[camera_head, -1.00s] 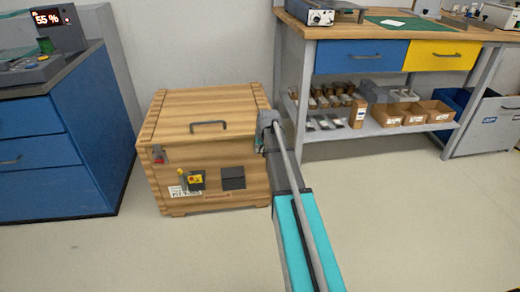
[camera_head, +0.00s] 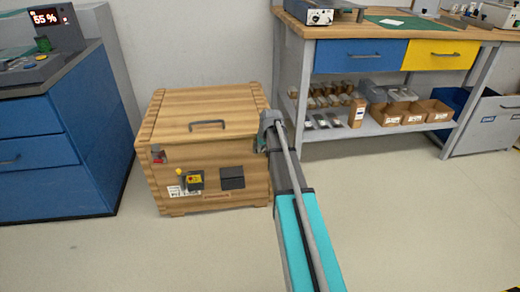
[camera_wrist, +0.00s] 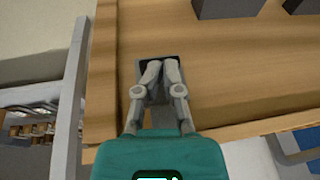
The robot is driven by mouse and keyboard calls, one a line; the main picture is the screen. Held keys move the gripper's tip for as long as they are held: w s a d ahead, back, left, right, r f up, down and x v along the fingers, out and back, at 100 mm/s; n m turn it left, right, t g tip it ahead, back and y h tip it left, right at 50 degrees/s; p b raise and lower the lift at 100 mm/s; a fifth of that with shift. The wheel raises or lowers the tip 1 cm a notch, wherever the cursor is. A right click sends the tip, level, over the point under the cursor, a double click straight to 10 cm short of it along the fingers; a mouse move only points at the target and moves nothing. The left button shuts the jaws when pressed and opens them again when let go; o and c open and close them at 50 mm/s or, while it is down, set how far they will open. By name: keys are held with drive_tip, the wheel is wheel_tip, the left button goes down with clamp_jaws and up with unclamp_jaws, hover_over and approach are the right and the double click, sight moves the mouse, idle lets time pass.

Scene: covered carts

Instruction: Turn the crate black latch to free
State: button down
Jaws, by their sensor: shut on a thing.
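The wooden crate (camera_head: 205,130) stands on the floor with its lid closed, left of my arm. Its front also fills much of the wrist view (camera_wrist: 240,70). In the wrist view my gripper (camera_wrist: 159,66) is at the crate's front near an edge, its two fingers drawn close together. They are shut on the black latch (camera_wrist: 157,59), of which only a dark bit shows around the fingertips. A grey plate lies behind the fingers. In the head view my arm hides the latch, so its angle cannot be told.
A red catch (camera_head: 158,155), a yellow-and-black fitting (camera_head: 195,180) and a black box (camera_head: 232,177) are on the crate's front. A blue cabinet (camera_head: 65,150) stands left, a workbench (camera_head: 385,30) right. The floor before the crate is clear.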

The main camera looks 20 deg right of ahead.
drive_tip(key=shift+w+d+r, duration=0.1)
drive_tip(key=shift+d, duration=0.05)
drive_tip(key=s+a+r+p, duration=0.2)
drive_tip(key=a+r+p, duration=0.1)
drive_tip(key=r+p, duration=1)
drive_tip(key=shift+s, duration=0.2)
idle(0.5)
drive_tip(key=shift+a, duration=0.15)
drive_tip(key=s+a+n+g, duration=0.3)
drive_tip(key=s+a, duration=1.7)
drive_tip(key=s, duration=0.3)
drive_tip(key=shift+s+f+g+h, duration=0.25)
drive_tip(key=shift+f+g+h, duration=0.05)
drive_tip(key=shift+f+g, duration=0.15)
drive_tip(key=shift+a, duration=0.1)
